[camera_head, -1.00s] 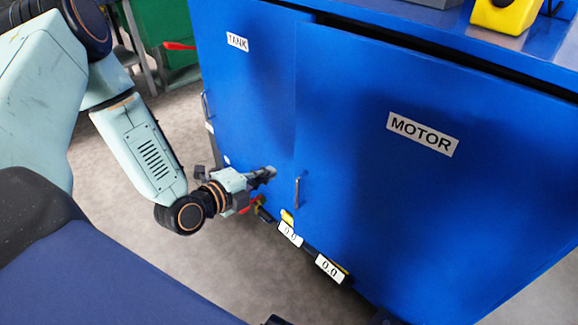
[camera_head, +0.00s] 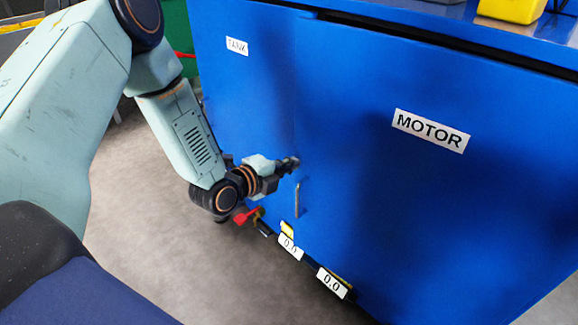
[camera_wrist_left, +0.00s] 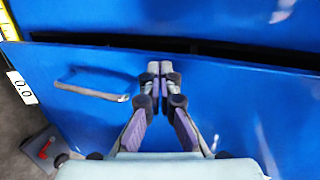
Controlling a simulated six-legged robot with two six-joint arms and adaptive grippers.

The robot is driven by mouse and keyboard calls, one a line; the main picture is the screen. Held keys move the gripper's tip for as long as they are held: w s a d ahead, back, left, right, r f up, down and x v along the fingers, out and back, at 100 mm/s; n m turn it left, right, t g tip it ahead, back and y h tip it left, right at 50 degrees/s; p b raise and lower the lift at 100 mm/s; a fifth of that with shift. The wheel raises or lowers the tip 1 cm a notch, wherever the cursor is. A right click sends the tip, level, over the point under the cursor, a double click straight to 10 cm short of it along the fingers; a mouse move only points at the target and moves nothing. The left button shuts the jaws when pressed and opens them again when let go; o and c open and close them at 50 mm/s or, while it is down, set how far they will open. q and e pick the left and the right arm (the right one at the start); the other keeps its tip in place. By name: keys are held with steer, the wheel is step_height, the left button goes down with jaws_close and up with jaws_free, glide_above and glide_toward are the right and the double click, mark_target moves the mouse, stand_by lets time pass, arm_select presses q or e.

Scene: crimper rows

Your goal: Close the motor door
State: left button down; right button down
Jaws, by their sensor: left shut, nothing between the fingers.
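The blue motor door (camera_head: 400,200) bears a MOTOR label and a small metal handle (camera_head: 297,198) near its left edge. A dark gap (camera_wrist_left: 220,48) runs along the door's edge in the left wrist view, so the door stands slightly ajar. My left gripper (camera_head: 293,163) is shut and empty, just above the handle, by that edge. In the left wrist view its closed fingertips (camera_wrist_left: 160,68) lie over the door, beside the handle (camera_wrist_left: 92,85). I cannot tell whether they touch the door. My right gripper is not in view.
The tank door (camera_head: 245,90) is to the left. Gauges reading 0.0 (camera_head: 332,284) and a red lever (camera_head: 243,216) sit low along the cabinet's front. A yellow object (camera_head: 512,8) stands on top of the cabinet.

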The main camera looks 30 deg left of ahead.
mark_target(307, 150)
arm_select(q)
steer(key=w, duration=0.2)
steer(key=w+d+b, duration=0.1)
steer(key=w, duration=0.3)
steer(key=shift+w+d+f+b, duration=0.1)
steer(key=shift+w+d+b, duration=0.05)
steer(key=shift+d+b, duration=0.15)
steer(key=shift+a+r, duration=0.1)
steer(key=shift+r, duration=0.3)
steer(key=shift+w+r, duration=0.1)
steer(key=shift+w, duration=0.05)
